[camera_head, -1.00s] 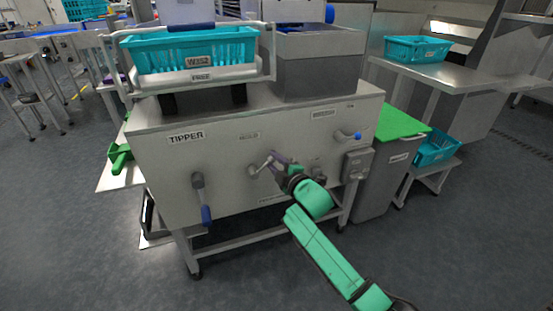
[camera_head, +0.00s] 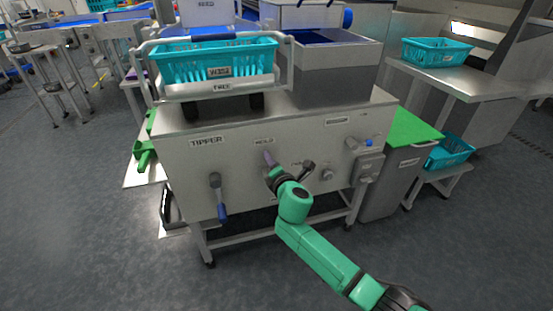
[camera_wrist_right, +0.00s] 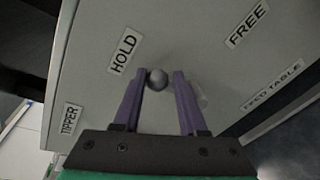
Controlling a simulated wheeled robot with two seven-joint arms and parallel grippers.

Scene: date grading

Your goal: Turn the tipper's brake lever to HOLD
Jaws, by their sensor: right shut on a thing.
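The tipper (camera_head: 180,165) is a grey steel cabinet with a labelled front panel. The brake lever's round grey knob (camera_wrist_right: 158,79) sits between my right gripper's purple fingers in the right wrist view, just beside the HOLD label (camera_wrist_right: 124,51). The FREE label (camera_wrist_right: 247,25) is farther off to the right. My right gripper (camera_head: 268,157) is shut on the lever at the panel, just below the HOLD label (camera_head: 263,141) in the head view. The gripper and wrist hide most of the lever there. My left gripper is not in view.
A blue-handled lever (camera_head: 221,208) hangs down at the panel's left. Another blue-tipped handle (camera_head: 367,142) is at upper right, above a grey box (camera_head: 368,168). A teal crate (camera_head: 175,68) rests on top. A green-topped bin (camera_head: 392,180) stands to the right.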

